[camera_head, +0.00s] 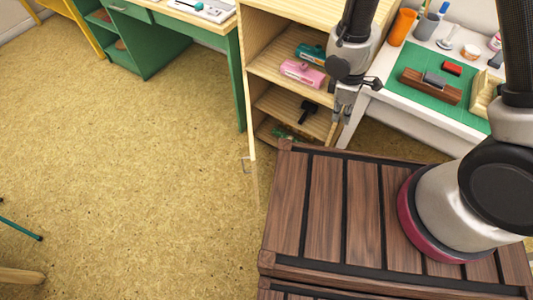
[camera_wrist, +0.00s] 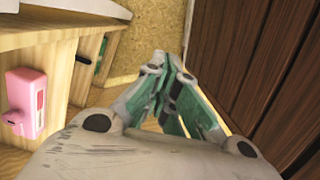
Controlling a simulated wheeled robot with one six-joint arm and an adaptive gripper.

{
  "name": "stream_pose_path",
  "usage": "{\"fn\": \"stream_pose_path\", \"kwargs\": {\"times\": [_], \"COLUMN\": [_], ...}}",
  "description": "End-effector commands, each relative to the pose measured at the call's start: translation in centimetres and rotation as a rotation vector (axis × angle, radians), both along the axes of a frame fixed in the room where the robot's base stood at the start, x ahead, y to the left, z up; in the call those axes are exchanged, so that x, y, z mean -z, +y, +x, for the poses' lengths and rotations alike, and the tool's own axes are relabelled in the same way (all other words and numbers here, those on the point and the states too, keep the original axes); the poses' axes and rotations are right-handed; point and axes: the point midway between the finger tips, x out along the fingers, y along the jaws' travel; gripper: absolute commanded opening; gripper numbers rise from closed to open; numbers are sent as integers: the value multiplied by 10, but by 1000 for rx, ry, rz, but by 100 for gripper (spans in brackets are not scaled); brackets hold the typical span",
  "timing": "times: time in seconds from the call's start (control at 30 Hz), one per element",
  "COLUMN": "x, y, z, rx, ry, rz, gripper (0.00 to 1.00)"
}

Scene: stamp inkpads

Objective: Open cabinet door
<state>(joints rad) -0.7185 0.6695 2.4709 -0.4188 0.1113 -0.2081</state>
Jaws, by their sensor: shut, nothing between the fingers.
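The light-wood cabinet (camera_head: 300,14) stands at the top middle of the head view with its shelves exposed. Its door (camera_head: 250,110) stands swung out on the left side, seen almost edge-on, with a thin handle (camera_head: 246,165) near its lower outer end. My gripper (camera_head: 343,118) is in front of the cabinet's right side, apart from the door and handle. In the wrist view the fingers of my gripper (camera_wrist: 160,62) come together with nothing between them. The cabinet shelves (camera_wrist: 60,38) show at the left there.
A pink item (camera_head: 302,73) and a teal item (camera_head: 311,54) lie on the shelves. A white table (camera_head: 385,110) with a green mat and an orange cup (camera_head: 401,27) is at the right. A green desk (camera_head: 190,28) is at the left.

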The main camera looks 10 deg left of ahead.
Motion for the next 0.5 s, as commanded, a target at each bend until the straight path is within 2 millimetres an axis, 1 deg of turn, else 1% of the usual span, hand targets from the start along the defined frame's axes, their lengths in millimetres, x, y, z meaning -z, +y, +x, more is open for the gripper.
{"fn": "stream_pose_path", "kwargs": {"times": [0.03, 0.07, 0.1, 0.13, 0.2, 0.3, 0.33, 0.4, 0.5], "x": [30, 45, 63, 75, 91, 94, 93, 93, 98], "y": [17, 29, 47, 61, 89, 119, 125, 135, 140], "z": [-12, -17, -25, -32, -42, -47, -47, -47, -48], "rx": [-94, -150, -225, -279, -374, -456, -469, -491, -499], "ry": [22, 29, 37, 42, 38, 16, 9, -2, -6], "rz": [38, 76, 135, 184, 296, 418, 443, 482, 497], "gripper": [0, 0, 0, 0, 0, 0, 0, 0, 0]}}
